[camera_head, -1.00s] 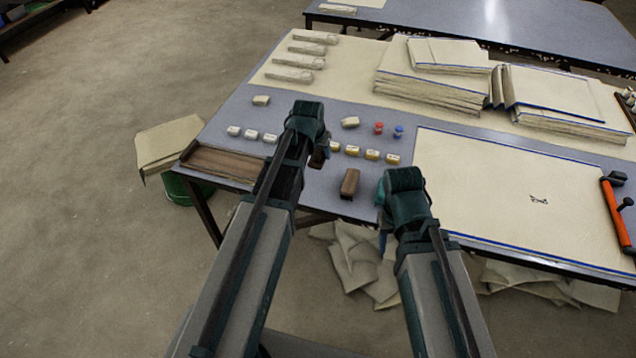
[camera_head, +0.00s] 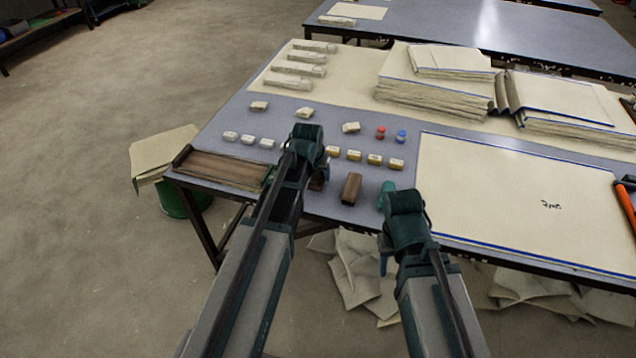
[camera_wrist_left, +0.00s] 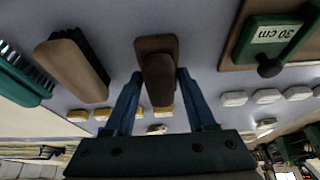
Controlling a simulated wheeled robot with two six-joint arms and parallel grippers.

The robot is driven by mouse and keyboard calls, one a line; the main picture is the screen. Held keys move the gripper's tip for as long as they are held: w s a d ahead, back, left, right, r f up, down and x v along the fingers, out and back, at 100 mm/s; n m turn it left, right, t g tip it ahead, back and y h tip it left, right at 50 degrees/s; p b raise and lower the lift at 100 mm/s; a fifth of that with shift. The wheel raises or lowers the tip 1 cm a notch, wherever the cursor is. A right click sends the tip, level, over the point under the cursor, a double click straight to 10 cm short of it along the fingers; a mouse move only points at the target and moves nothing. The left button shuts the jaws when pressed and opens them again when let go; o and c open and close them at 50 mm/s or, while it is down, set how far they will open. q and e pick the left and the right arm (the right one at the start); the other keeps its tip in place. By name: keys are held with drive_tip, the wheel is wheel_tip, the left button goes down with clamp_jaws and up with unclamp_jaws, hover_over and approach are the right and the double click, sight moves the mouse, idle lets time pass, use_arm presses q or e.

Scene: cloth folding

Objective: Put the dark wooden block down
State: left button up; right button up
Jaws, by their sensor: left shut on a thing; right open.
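My left gripper (camera_head: 322,172) is shut on the dark wooden block (camera_head: 317,183), low at the front edge area of the grey table (camera_head: 240,125). In the left wrist view the block (camera_wrist_left: 158,78) sits between the two blue fingers (camera_wrist_left: 160,98). I cannot tell whether it touches the tabletop. My right gripper (camera_head: 384,258) is open at the front edge, its fingers partly hidden by its own wrist.
A brown brush (camera_head: 351,188) lies right of the held block, with a teal brush (camera_wrist_left: 22,78) beyond it. White (camera_head: 248,139) and yellow pieces (camera_head: 354,155) line up behind.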

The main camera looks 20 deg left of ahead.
use_arm(q)
wheel_tip(320, 180, down, 2)
drive_tip(key=shift+f+b, duration=0.15)
drive_tip(key=shift+b, duration=0.55)
use_arm(e)
wheel_tip(320, 180, down, 2)
drive_tip(key=shift+f, duration=0.1)
use_arm(q)
drive_tip(key=o, duration=1.2)
use_arm(e)
drive_tip(key=shift+f, duration=0.1)
